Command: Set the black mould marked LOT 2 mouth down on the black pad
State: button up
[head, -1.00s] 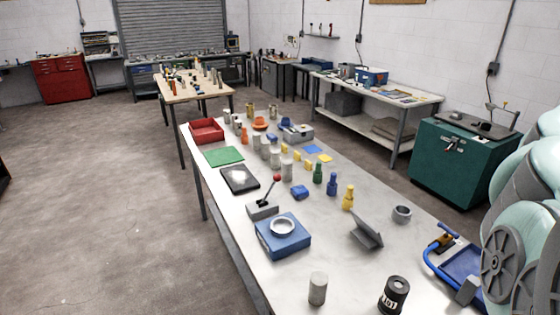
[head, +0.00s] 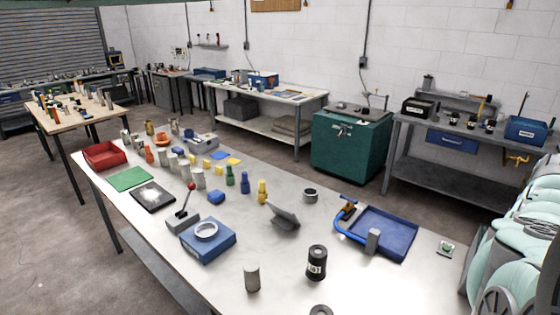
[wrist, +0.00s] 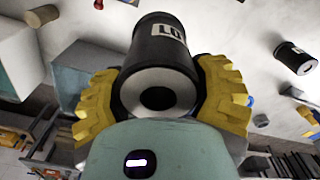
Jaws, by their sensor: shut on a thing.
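My gripper (wrist: 160,98) shows in the wrist view with its yellow ribbed fingers shut on both sides of a black mould (wrist: 158,48). The mould has a white label of which only "LO" is legible; the number is turned out of sight. Its end toward the camera is a grey ring around a dark hole. In the head view a black pad (head: 152,196) with a white patch on top lies on the long table's left part, between a green mat and a grey lever block. My gripper is outside the head view.
A black cylinder (head: 316,263) with a white label stands near the table front. A blue block with a white ring (head: 207,240), a tilted grey plate (head: 284,217) and a blue tray (head: 382,234) share the table (head: 180,290). Several bottles and cylinders stand beyond the pad.

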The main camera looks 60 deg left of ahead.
jog(key=s+a+f+n, duration=0.3)
jog(key=s+f+n, duration=0.3)
jog(key=s, duration=0.4)
jog(key=s+a+f+n, duration=0.3)
jog(key=s+f, duration=0.6)
jog(key=s, duration=0.1)
jog(key=shift+s+a+f+b, duration=0.1)
jog(key=shift+f+b, duration=0.45)
jog(key=shift+f, duration=0.85)
jog(key=shift+s+a+f+b, duration=0.1)
jog(key=shift+f+b, duration=0.45)
jog(key=shift+f, duration=0.85)
jog(key=shift+f+b, duration=0.55)
jog(key=shift+b, duration=0.1)
jog(key=o, duration=1.3)
jog(key=shift+c, duration=0.2)
jog(key=shift+r, duration=0.1)
notch_tip(320, 180, up, 12)
